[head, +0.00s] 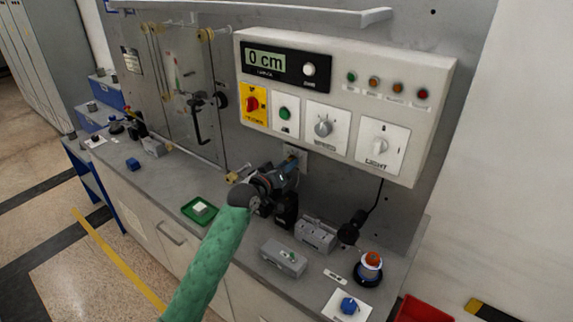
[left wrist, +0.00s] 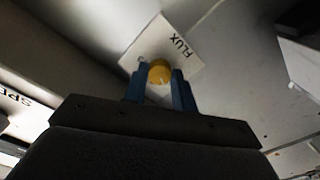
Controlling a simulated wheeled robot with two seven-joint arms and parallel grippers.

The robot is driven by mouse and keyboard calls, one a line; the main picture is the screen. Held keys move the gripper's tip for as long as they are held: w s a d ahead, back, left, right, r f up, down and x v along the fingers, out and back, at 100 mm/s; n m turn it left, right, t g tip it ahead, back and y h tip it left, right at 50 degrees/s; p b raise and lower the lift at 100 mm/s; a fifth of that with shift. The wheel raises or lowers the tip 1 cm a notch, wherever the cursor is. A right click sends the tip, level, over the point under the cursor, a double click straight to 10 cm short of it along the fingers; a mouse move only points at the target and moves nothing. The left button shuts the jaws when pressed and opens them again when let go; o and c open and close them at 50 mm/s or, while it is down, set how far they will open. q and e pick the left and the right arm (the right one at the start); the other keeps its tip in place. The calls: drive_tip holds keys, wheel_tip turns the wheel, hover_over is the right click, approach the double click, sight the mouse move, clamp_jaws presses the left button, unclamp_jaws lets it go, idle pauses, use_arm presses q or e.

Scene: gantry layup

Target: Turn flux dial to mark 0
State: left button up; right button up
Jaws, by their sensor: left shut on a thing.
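The flux dial is a small yellow knob (left wrist: 159,71) on a white plate marked FLUX (left wrist: 178,38) in the left wrist view. My left gripper (left wrist: 160,88) has its two blue fingers on either side of the knob and is shut on it. A white line shows on the knob's face. In the head view my left gripper (head: 291,164) reaches the small plate (head: 301,154) on the grey wall panel, below the control box. The knob is mostly hidden there by the gripper. I cannot read the dial's marks. My right gripper is not in view.
The control box (head: 440,75) overhangs just above my left gripper, with a display reading 0 cm. Grey blocks (head: 283,258), an orange-topped button (head: 370,262) and a blue knob (head: 348,305) stand on the bench. A green tray (head: 186,209) lies left of my arm.

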use_arm(q)
drive_tip(key=shift+r+n, duration=0.15)
drive_tip(key=shift+n, duration=0.25)
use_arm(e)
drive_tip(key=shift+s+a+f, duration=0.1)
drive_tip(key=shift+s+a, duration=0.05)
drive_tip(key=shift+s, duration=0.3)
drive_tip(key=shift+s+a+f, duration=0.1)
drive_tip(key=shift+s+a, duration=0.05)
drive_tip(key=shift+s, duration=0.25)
use_arm(q)
drive_tip(key=o, duration=1)
drive_tip(key=b+v, duration=0.3)
drive_tip(key=v, duration=0.4)
drive_tip(key=shift+s+a, duration=0.25)
drive_tip(key=shift+a, duration=0.05)
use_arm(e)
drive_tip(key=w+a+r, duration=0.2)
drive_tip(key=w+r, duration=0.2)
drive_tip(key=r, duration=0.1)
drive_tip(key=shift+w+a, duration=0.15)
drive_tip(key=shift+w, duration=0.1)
